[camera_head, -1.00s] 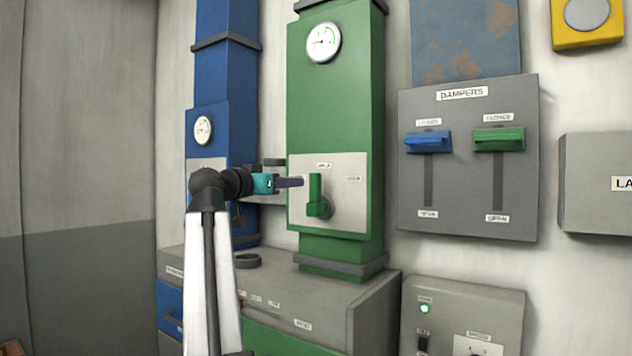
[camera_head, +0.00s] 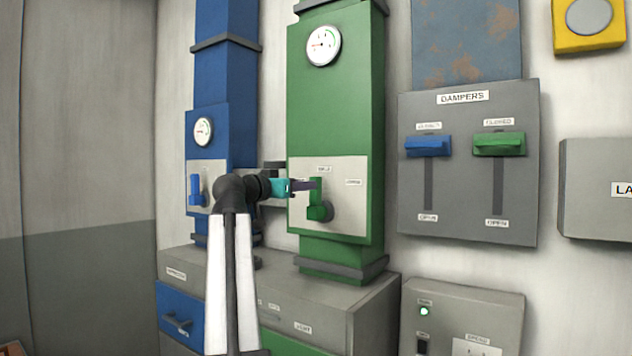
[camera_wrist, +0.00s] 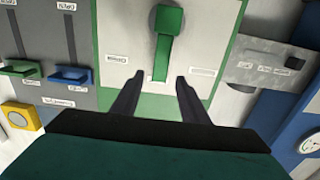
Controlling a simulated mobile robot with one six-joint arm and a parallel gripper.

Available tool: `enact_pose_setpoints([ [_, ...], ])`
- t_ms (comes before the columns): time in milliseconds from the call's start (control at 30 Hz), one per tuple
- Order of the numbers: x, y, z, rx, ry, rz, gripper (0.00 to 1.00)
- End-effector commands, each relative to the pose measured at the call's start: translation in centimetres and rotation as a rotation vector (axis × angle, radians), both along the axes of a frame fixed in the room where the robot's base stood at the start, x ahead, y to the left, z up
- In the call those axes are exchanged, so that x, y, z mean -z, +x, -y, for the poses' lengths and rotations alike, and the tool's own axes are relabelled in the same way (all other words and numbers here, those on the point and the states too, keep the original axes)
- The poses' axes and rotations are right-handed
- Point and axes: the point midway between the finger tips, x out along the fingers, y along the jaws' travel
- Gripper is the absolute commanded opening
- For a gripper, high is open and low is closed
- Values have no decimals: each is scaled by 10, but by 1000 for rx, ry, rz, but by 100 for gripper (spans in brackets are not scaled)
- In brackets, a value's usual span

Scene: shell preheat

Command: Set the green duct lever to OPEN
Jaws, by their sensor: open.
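The green duct lever (camera_head: 316,200) is on a light plate (camera_head: 342,220) on the green duct (camera_head: 336,105). Its handle stands upright from the pivot, toward the top label. In the wrist view, which shows the scene upside down, the lever (camera_wrist: 166,45) hangs down from its pivot. My gripper (camera_head: 304,185) is at the lever's upper end in the head view. In the wrist view my gripper (camera_wrist: 159,80) is open, with one finger on each side of the handle's end and nothing visibly clamped. Whether a finger touches the lever I cannot tell. The plate's labels are too blurred to read surely.
A blue duct (camera_head: 228,80) with its own blue lever (camera_head: 196,190) is to the left. A dampers panel (camera_head: 465,220) with blue and green sliders is to the right. A grey cabinet (camera_head: 350,305) stands below the ducts.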

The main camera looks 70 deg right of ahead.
Motion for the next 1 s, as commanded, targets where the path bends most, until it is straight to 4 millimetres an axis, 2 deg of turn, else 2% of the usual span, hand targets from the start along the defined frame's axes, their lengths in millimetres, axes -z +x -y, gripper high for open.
enact_pose_setpoints([
  [300, -3, -12, 46, 2, 1, -2, 41],
  [500, -2, -17, 68, 0, 1, 0, 41],
  [700, -1, -21, 77, 1, 1, 0, 41],
  [1000, 0, -21, 78, 0, 0, 0, 41],
])
